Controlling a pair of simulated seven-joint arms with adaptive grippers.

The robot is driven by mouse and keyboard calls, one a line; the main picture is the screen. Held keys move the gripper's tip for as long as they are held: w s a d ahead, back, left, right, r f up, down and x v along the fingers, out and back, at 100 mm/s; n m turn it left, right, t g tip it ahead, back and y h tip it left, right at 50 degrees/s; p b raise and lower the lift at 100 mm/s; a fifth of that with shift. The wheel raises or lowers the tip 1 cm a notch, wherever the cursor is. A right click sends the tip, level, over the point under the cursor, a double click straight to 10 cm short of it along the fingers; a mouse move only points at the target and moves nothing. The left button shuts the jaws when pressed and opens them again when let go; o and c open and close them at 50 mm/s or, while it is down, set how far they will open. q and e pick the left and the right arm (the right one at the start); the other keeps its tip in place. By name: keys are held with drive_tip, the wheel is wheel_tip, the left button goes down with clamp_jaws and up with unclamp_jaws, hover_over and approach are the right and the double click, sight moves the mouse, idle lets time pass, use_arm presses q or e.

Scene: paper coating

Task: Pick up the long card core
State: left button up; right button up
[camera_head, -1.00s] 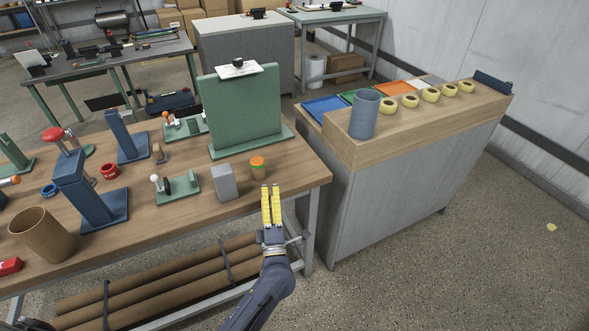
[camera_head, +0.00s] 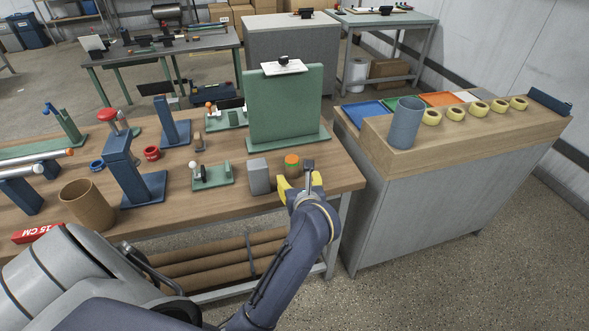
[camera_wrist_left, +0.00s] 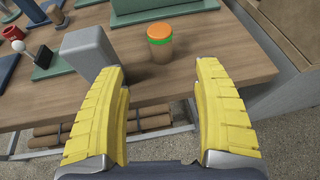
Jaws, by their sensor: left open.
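My left gripper (camera_head: 300,184) is open and empty at the front right of the wooden table. In the left wrist view, its yellow fingers (camera_wrist_left: 162,75) are spread. A small brown cylinder with a green band and orange top (camera_head: 292,167) stands upright just beyond the fingertips, lined up with the gap between them; it also shows in the wrist view (camera_wrist_left: 160,45). A wide open brown tube (camera_head: 88,207) stands at the table's left front. Long brown tubes (camera_head: 205,264) lie on the rack below; my arm hides part of them. I cannot tell which is the long card core.
A grey block (camera_head: 258,177) stands close left of the small cylinder. A green upright board (camera_head: 285,108) stands behind it. Blue stands (camera_head: 122,170) and a red block (camera_head: 38,233) are further left. A cabinet (camera_head: 435,200) is to the right.

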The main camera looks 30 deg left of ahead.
sight(293, 168)
use_arm(q)
drive_tip(key=x, duration=1.4)
drive_tip(key=shift+w+a+f, duration=0.2)
drive_tip(key=shift+w+a, duration=0.05)
drive_tip(key=shift+w, duration=0.05)
drive_tip(key=c, duration=1.3)
